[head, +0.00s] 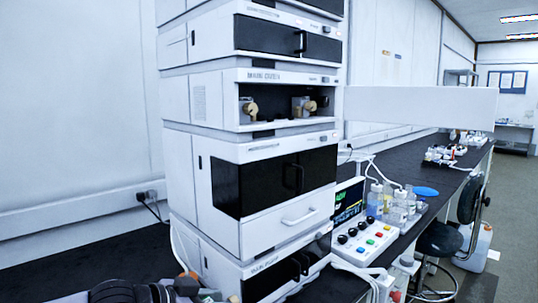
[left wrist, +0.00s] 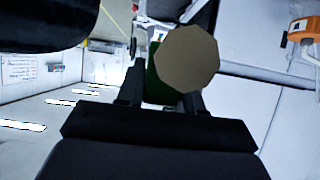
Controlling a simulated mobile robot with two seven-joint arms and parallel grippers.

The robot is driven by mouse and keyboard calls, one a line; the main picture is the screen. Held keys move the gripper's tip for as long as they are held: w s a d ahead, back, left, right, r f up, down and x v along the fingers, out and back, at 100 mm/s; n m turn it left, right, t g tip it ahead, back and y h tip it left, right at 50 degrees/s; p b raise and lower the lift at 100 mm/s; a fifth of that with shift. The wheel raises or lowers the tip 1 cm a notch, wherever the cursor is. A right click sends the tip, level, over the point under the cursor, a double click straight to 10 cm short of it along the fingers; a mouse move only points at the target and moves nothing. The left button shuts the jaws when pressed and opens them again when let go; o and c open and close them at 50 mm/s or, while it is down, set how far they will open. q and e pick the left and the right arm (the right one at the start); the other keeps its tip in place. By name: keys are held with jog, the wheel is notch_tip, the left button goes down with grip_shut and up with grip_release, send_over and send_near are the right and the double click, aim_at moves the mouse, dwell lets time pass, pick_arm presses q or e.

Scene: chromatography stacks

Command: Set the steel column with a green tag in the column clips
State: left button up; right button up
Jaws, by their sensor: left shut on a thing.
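My left gripper (left wrist: 163,90) is shut on the steel column in the left wrist view. The column's round end (left wrist: 187,58) faces the camera as a grey-brown disc and hides most of its length. A strip of the green tag (left wrist: 153,86) shows between the fingers. In the head view, the tan column clips (head: 251,109) are in the open bay of the white stack (head: 205,190), with a second tan fitting (head: 304,106) to their right. I see no column between them. My dark left arm shows at the bottom left; my right gripper is out of view.
A white panel (head: 420,105) juts out to the right of the open bay. A control box with coloured buttons (head: 364,241) and several bottles (head: 388,203) stand on the dark bench (head: 425,215) right of the stack.

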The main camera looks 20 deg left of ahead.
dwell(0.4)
pick_arm(q)
jog(key=s+d+f, duration=0.3)
jog(key=s+d, duration=0.1)
jog(key=d, duration=0.4)
jog(key=s+a+f+n+t+y, duration=0.1)
jog(key=s+a+n+y, duration=0.3)
jog(key=a+n+y, duration=0.1)
jog(key=shift+s+a+f+n+t+y, duration=0.15)
jog(key=shift+s+n+t+y, duration=0.1)
jog(key=shift+n+t+y, duration=0.25)
jog(key=shift+s, duration=0.1)
dwell(0.4)
